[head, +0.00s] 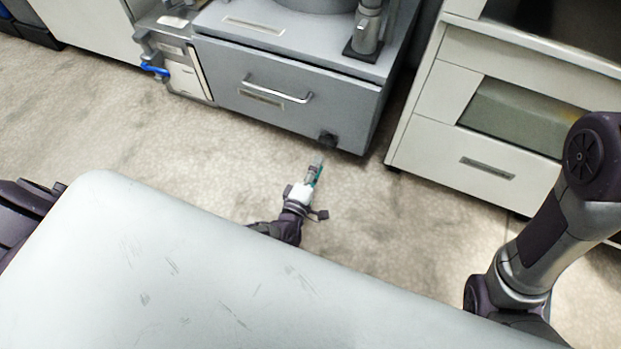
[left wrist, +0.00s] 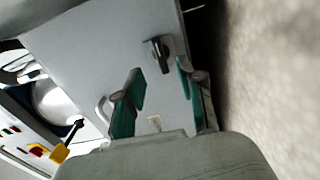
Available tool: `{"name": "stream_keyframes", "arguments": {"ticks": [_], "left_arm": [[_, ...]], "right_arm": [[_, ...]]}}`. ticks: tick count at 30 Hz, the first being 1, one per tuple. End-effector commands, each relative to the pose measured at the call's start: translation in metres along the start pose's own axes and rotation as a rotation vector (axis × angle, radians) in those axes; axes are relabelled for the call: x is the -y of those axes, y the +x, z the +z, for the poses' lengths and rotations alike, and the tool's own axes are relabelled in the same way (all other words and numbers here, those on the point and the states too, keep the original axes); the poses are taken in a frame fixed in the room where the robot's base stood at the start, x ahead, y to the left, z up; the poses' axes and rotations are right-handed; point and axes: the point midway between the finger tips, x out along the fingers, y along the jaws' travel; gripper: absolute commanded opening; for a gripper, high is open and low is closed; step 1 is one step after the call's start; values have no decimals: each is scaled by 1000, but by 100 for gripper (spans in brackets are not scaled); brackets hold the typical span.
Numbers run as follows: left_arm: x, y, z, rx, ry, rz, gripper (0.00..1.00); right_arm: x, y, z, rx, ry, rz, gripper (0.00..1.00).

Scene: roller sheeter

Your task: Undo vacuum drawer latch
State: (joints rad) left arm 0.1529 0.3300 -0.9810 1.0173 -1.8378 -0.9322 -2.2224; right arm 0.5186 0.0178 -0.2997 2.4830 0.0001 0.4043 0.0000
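The grey vacuum drawer (head: 300,112) with a metal bar handle (head: 278,92) is low in the cabinet at the top of the head view. Its dark latch (head: 327,140) is at the lower right of the drawer front. In the left wrist view the latch (left wrist: 158,54) is a small black knob with a lever, just beyond my fingertips. My left gripper (head: 317,160) is in front of the latch. In the left wrist view its teal-padded fingers (left wrist: 163,78) are apart with nothing between them. My right arm shows at the right, but its gripper is out of view.
A white drawer unit (head: 480,150) stands right of the grey cabinet, across a narrow dark gap. A side unit with a blue-handled valve (head: 155,70) is on the left. Another white cabinet (head: 85,25) stands farther left. The floor (head: 200,150) before the drawer is clear.

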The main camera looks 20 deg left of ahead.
Motion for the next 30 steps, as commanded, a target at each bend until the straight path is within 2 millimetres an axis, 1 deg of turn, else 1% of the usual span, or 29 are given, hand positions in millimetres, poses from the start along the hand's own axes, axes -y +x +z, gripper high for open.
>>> {"name": "stream_keyframes", "arguments": {"ticks": [1,3,6,9,13,30], "left_arm": [[1,-12,0,0,-1,-1,39],[0,-24,0,0,0,-1,39],[0,-37,0,1,0,0,39],[0,-46,0,1,2,1,39],[-1,-49,0,1,2,2,39],[-1,-49,1,1,1,2,39]], "right_arm": [[0,0,0,1,0,0,40],[0,0,0,1,0,0,40],[0,0,0,1,0,1,40],[0,0,0,1,0,1,40],[0,0,0,1,0,1,40],[0,0,1,3,1,1,40]]}}
